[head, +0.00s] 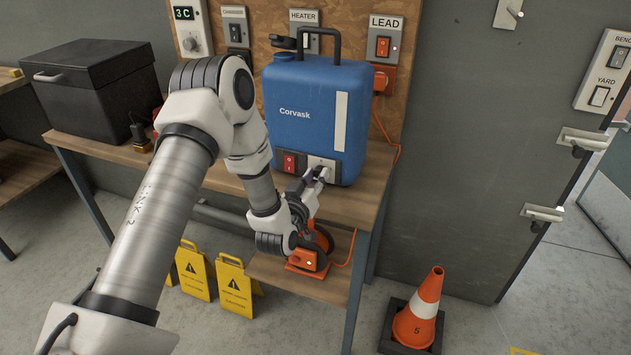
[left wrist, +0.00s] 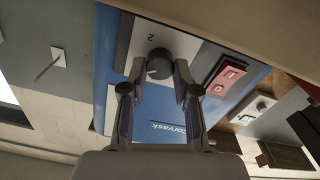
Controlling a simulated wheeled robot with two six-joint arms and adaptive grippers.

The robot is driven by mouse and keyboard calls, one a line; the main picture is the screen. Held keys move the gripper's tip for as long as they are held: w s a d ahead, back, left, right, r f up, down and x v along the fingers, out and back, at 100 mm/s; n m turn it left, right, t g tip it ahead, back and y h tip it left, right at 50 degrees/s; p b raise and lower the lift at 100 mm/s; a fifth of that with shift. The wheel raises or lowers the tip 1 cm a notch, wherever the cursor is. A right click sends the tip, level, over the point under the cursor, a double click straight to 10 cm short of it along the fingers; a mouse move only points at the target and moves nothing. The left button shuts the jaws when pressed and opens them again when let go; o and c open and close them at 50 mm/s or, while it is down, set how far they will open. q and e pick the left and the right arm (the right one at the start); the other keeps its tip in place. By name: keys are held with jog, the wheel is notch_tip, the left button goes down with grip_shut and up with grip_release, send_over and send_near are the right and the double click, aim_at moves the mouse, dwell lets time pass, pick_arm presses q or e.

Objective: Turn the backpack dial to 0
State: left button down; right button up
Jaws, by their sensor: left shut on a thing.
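The blue Corvask backpack (head: 300,95) stands upright on the wooden bench. A pale panel low on its front carries the dial, which my gripper mostly covers in the head view. In the left wrist view the black dial knob (left wrist: 159,62) sits on the pale plate (left wrist: 188,46), with a "2" printed beside it. My left gripper (head: 324,174) reaches the lower front of the backpack. In the left wrist view its fingers (left wrist: 160,72) are on either side of the knob, shut on it. The dial's pointer is too dark to read. My right gripper is not in view.
A red switch (head: 289,162) is left of the dial. A black box (head: 95,85) stands on the bench at left. An orange reel (head: 322,240) sits on the lower shelf. Yellow signs (head: 236,287) and a cone (head: 419,312) stand on the floor.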

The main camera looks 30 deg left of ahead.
pick_arm(q)
jog(key=n+b, duration=0.1)
jog(key=n, duration=0.1)
jog(key=n+b, duration=0.4)
jog(key=shift+a+f, duration=0.1)
jog(key=shift+f, duration=0.15)
jog(key=n+b, duration=0.3)
jog(key=n, duration=0.1)
jog(key=shift+n+b, duration=0.6)
jog(key=shift+n, duration=0.2)
jog(key=shift+r, duration=0.1)
jog(key=c, duration=0.9)
grip_release()
jog(key=shift+o, duration=0.2)
